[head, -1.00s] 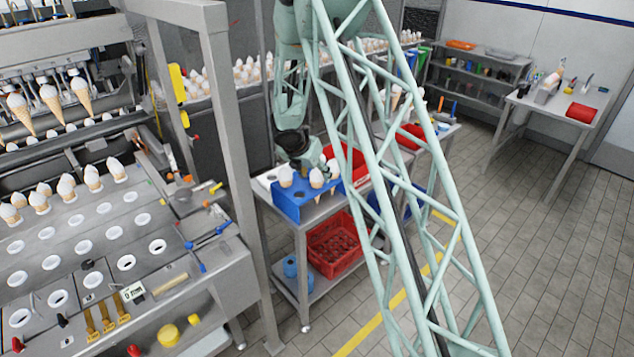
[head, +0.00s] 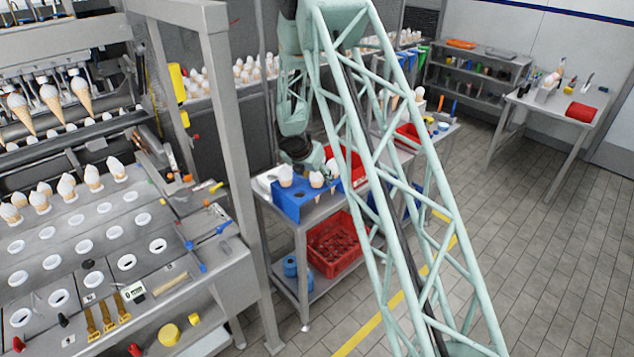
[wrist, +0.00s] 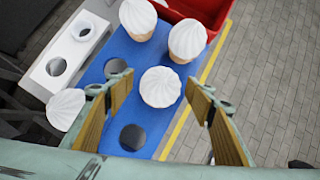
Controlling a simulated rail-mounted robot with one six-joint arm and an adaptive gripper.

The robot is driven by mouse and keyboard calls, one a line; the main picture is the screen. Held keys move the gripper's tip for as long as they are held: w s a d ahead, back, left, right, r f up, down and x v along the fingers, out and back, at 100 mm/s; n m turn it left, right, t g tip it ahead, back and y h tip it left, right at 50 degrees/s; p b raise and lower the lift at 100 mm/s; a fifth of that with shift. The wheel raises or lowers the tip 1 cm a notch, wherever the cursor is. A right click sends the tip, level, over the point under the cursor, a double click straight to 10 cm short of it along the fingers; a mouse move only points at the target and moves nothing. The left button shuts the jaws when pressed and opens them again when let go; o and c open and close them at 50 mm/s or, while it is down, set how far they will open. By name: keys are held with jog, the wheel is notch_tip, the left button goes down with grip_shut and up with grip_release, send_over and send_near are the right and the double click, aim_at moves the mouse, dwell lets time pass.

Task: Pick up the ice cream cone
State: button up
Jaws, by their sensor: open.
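A blue holder (head: 288,206) with round holes stands on a metal cart, and several cones with white swirled tops are in it. In the wrist view, one ice cream cone (wrist: 160,88) stands in the blue holder between the two fingers of my gripper (wrist: 161,93). My gripper is open, with a gap between the cone top and each finger. Two more cones, a left one (wrist: 138,18) and a right one (wrist: 187,40), stand further up in the picture. The lower part of the middle cone is hidden beneath its top. In the head view, my gripper (head: 312,164) is just above the holder.
A white holder (wrist: 48,75) with holes lies left of the blue one, with another white swirl top (wrist: 66,109) near it. A red bin (wrist: 200,10) is close behind the cones. A red crate (head: 336,245) sits on the cart's lower shelf.

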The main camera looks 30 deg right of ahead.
jog(key=shift+c, duration=0.3)
jog(key=c, duration=0.7)
jog(key=shift+r, duration=0.15)
jog(key=shift+r+p, duration=0.55)
jog(key=shift+r, duration=4.35)
